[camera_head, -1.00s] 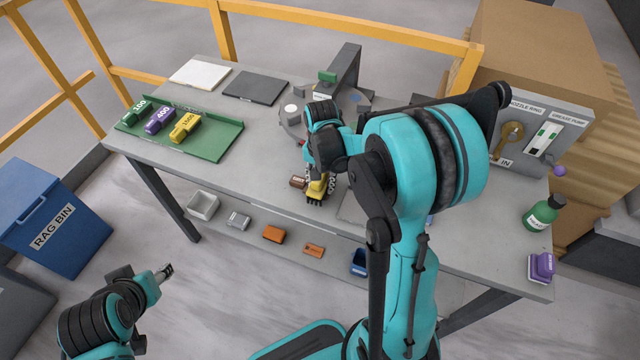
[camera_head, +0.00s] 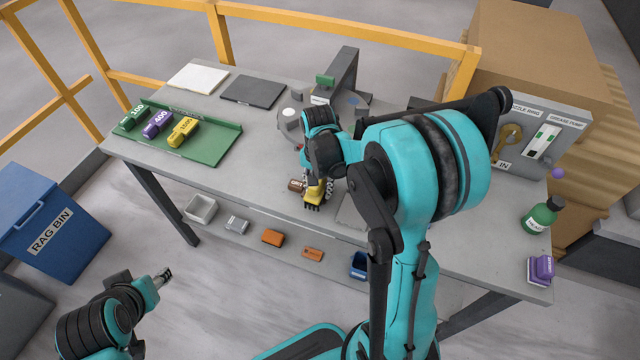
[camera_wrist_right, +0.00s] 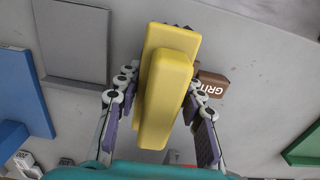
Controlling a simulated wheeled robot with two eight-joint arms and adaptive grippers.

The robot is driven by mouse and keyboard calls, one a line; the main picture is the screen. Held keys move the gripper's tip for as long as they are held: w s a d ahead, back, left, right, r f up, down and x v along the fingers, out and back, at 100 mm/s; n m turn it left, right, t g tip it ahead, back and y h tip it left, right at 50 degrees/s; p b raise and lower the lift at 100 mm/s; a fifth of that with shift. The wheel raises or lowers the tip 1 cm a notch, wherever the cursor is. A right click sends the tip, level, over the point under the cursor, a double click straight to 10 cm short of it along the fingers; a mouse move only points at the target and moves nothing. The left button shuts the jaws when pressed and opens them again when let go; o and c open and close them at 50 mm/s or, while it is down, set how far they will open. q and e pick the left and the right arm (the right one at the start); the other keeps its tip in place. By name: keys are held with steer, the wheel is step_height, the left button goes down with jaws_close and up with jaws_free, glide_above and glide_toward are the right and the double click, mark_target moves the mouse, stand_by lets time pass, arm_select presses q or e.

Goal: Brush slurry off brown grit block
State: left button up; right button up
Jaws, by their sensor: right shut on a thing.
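The brown grit block (camera_head: 296,186) lies on the bench near its front edge. In the right wrist view the grit block (camera_wrist_right: 212,84) shows partly behind a yellow brush, with its letters upside down. My right gripper (camera_head: 318,183) is shut on the yellow brush (camera_head: 313,195), whose dark bristles point toward the bench front. The brush (camera_wrist_right: 165,85) fills the space between the fingers of my right gripper (camera_wrist_right: 160,100). The brush is right beside the block; I cannot tell whether they touch. My left gripper (camera_head: 165,274) is in front of the bench, low and empty, its fingertips too small to judge.
A green tray (camera_head: 205,148) with several labelled blocks is on the left of the bench. A grey plate (camera_head: 350,212) lies right of the brush. A green bottle (camera_head: 541,215) and a purple block (camera_head: 540,268) stand at the right end. A blue rag bin (camera_head: 50,225) stands left.

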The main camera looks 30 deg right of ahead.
steer(key=shift+s+a, duration=0.3)
steer(key=shift+w+d+f, duration=0.15)
steer(key=shift+w+d, duration=0.3)
steer(key=shift+d, duration=0.1)
steer(key=shift+w+d, duration=0.55)
steer(key=shift+d, duration=0.1)
steer(key=shift+r+p, duration=0.45)
steer(key=shift+r, duration=0.45)
